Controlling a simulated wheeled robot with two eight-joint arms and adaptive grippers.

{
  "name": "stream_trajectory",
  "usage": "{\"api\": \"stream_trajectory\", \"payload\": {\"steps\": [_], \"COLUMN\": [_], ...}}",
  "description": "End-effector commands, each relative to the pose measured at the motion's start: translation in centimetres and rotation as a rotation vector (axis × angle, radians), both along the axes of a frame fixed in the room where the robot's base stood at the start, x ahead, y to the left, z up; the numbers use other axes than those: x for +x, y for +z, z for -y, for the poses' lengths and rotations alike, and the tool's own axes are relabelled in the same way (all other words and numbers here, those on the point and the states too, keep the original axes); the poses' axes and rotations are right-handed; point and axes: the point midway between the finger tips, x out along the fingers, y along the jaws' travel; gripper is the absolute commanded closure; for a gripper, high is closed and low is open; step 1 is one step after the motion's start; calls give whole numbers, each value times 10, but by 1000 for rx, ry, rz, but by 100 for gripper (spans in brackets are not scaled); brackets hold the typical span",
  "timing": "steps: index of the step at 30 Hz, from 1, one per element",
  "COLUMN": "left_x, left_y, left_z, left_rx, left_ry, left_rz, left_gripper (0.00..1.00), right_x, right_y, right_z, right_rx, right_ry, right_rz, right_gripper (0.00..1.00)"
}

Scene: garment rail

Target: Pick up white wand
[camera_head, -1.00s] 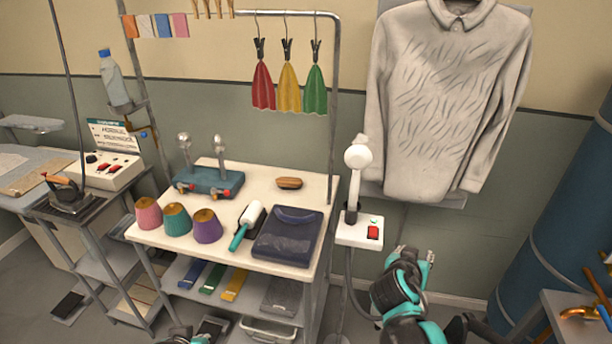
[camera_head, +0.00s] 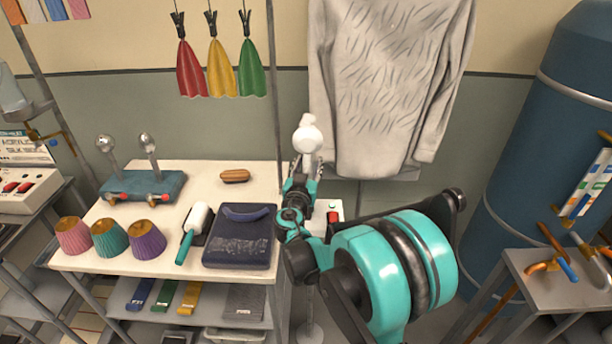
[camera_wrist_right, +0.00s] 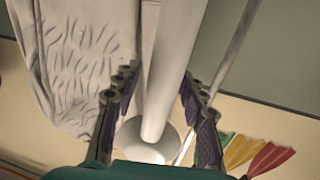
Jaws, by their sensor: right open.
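The white wand (camera_head: 307,138) stands upright with its rounded head on top, in front of the hanging shirt. Its lower part is hidden behind my right gripper (camera_head: 305,168). In the right wrist view the wand's pale shaft (camera_wrist_right: 168,62) runs between the two fingers of my right gripper (camera_wrist_right: 158,82). The fingers are open, one on each side, with gaps visible in this view; I cannot tell the depth exactly. The wand's stand box (camera_head: 334,212), with a red switch, is partly covered by my right arm. My left gripper is not in view.
A grey-white shirt (camera_head: 390,80) hangs right behind the wand. The rail's upright post (camera_head: 275,120) is close on the left. The white table (camera_head: 75,240) holds colored cups, a lint roller (camera_head: 196,225) and a dark folded item (camera_head: 240,240). A blue tank (camera_head: 550,160) stands right.

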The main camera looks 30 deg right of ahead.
Motion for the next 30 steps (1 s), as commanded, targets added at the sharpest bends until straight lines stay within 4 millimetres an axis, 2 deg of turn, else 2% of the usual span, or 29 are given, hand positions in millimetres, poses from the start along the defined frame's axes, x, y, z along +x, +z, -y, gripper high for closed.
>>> {"api": "stream_trajectory", "payload": {"steps": [4, 11, 12, 16, 17, 30], "left_x": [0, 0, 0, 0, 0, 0], "left_y": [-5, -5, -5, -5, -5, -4], "left_z": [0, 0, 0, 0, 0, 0], "left_rx": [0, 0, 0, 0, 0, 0], "left_ry": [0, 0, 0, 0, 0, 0], "left_rz": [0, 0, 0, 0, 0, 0], "left_gripper": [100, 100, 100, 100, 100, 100], "right_x": [12, 14, 14, 13, 14, 13], "right_y": [-1, 0, 0, 0, 0, 2], "right_z": [10, 11, 11, 11, 11, 11], "right_rx": [0, 1, 1, 1, 1, 0], "right_ry": [1, 1, 1, 1, 1, 1], "right_rz": [0, -1, -1, -1, -1, 0], "right_gripper": [59, 59, 64, 98, 100, 100]}}
